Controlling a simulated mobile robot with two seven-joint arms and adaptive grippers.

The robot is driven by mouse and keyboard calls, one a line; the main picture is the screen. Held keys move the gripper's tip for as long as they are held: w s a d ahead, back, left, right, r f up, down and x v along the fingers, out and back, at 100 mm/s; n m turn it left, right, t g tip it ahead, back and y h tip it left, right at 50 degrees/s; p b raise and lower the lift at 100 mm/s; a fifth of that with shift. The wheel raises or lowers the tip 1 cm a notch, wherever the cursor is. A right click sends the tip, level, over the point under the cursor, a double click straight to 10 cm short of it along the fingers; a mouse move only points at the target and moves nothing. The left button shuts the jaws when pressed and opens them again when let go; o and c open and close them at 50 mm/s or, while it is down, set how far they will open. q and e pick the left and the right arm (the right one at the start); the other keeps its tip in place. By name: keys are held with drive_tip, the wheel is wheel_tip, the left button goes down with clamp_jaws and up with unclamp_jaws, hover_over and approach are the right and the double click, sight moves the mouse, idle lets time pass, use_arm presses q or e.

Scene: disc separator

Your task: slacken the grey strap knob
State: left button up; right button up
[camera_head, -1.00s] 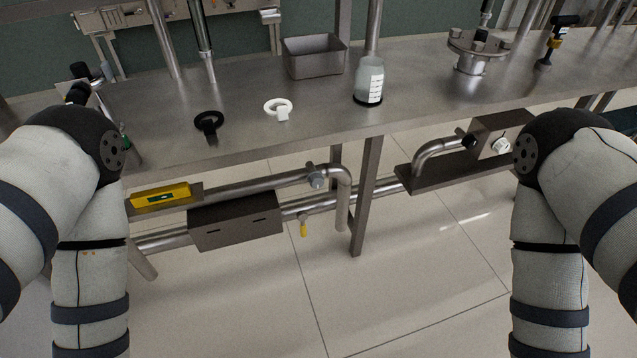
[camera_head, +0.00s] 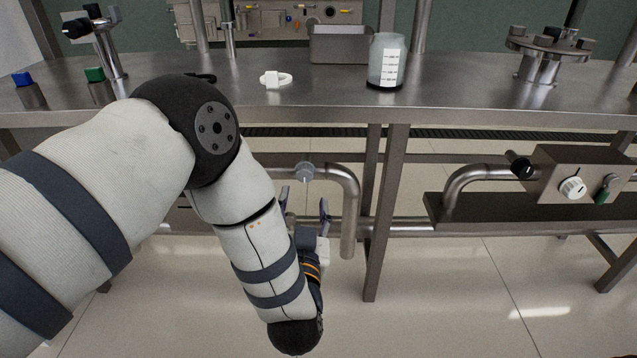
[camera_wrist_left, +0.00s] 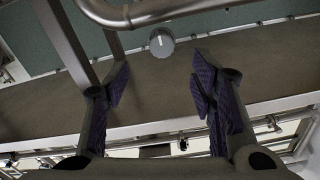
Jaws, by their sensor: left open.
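The grey strap knob (camera_head: 304,171) is a small round knob on the pipe below the table edge. In the left wrist view the knob (camera_wrist_left: 162,41) shows a white mark on its face and sits just beyond the fingertips, between their lines. My left gripper (camera_head: 304,203) is below the knob in the head view, pointing up towards it. In the left wrist view my left gripper (camera_wrist_left: 160,86) has its two fingers spread wide with nothing between them, apart from the knob. My right gripper is out of view.
The bent steel pipe (camera_head: 348,215) runs beside the knob, and a table leg (camera_head: 384,225) stands to its right. The steel table (camera_head: 330,100) is above.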

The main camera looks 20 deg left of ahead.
sight(304, 177)
use_arm(q)
drive_tip(key=b+x, duration=0.2)
drive_tip(key=x, duration=0.9)
drive_tip(key=shift+s+a+f, duration=0.1)
drive_tip(key=shift+a+f, duration=0.05)
drive_tip(key=shift+a, duration=0.05)
drive_tip(key=shift+w, duration=0.25)
drive_tip(key=shift+c, duration=0.2)
drive_tip(key=c, duration=1.1)
